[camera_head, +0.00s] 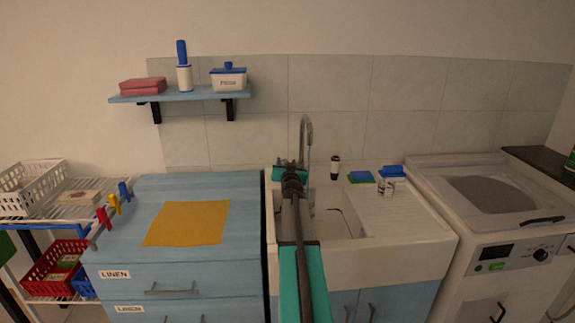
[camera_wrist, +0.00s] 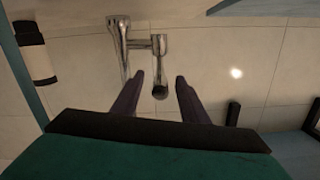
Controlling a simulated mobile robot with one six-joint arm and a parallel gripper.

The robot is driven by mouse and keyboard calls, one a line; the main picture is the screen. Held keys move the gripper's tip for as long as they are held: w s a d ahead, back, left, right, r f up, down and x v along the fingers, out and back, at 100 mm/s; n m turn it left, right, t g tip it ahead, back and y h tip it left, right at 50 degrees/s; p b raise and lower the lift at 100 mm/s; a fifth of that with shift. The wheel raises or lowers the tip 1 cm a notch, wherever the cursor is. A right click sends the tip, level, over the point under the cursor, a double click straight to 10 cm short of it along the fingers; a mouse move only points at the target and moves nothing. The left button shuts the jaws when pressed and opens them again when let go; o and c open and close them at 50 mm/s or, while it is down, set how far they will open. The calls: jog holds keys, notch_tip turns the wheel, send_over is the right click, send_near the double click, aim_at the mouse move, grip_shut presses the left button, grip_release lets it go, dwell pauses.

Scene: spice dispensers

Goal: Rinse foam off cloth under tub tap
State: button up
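The tub tap (camera_head: 307,132) is a grey gooseneck rising behind the white sink (camera_head: 345,225). My gripper (camera_head: 291,172) is at the tap's base, above the back of the sink. In the wrist view, my gripper's (camera_wrist: 162,85) two dark fingers stand apart with nothing held. A metal tap part (camera_wrist: 160,70) with a dark round end shows between the fingertips; I cannot tell whether they touch it. A flat orange-yellow cloth (camera_head: 187,223) lies on the blue cabinet left of the sink, with no foam visible on it. My arm hides part of the sink.
A washing machine (camera_head: 500,200) is at right. A blue shelf (camera_head: 190,94) is on the wall. Clothes pegs (camera_head: 114,204) are at the cabinet's left.

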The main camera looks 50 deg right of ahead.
jog(key=b+v, duration=0.1)
jog(key=v, duration=1.3)
jog(key=shift+b, duration=0.35)
jog(key=shift+w, duration=0.1)
dwell(0.7)
